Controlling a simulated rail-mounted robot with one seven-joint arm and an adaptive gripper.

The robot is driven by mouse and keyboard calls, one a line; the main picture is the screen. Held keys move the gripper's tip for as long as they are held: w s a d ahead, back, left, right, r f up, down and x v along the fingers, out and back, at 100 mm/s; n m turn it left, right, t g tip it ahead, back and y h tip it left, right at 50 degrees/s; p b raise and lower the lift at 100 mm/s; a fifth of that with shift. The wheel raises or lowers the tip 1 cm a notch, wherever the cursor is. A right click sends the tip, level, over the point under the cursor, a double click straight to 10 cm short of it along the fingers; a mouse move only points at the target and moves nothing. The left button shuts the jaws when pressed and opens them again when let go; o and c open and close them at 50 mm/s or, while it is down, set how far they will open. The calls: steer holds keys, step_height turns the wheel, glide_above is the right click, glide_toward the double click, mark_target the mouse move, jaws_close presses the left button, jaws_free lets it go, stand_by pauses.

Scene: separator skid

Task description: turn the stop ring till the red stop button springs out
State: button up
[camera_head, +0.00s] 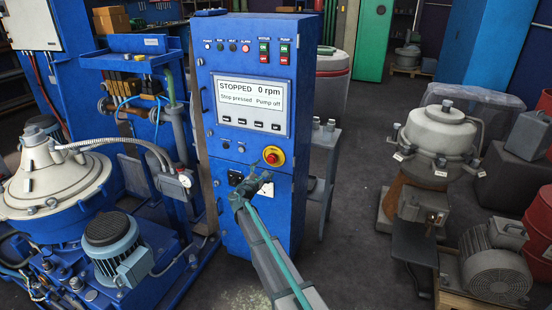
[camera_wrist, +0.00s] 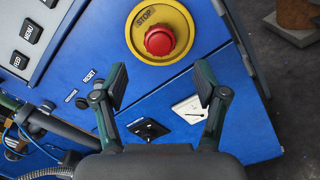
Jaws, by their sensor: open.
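The red stop button (camera_head: 272,157) sits on a yellow ring on the front of the blue control cabinet, right of centre and below the screen. In the wrist view the red stop button (camera_wrist: 159,40) and its yellow stop ring (camera_wrist: 138,47), marked STOP, lie ahead of my gripper. My gripper (camera_wrist: 162,82) is open and empty, its two fingers spread below the button and apart from it. In the head view my gripper (camera_head: 255,182) is just below and left of the button. The screen (camera_head: 249,104) reads STOPPED, 0 rpm, Stop pressed, Pump off.
A black rotary switch (camera_wrist: 149,129) and a white-plated switch (camera_wrist: 188,109) are below the stop ring. A RESET button (camera_wrist: 82,103) is to its left. The separator (camera_head: 55,185) and motor stand left of the cabinet. Open floor (camera_head: 350,220) lies to its right.

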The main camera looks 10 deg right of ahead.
mark_target(271, 161)
steer(key=p+x, duration=0.2)
steer(key=x, duration=0.7)
steer(key=shift+w+p, duration=0.2)
steer(key=shift+p, duration=0.15)
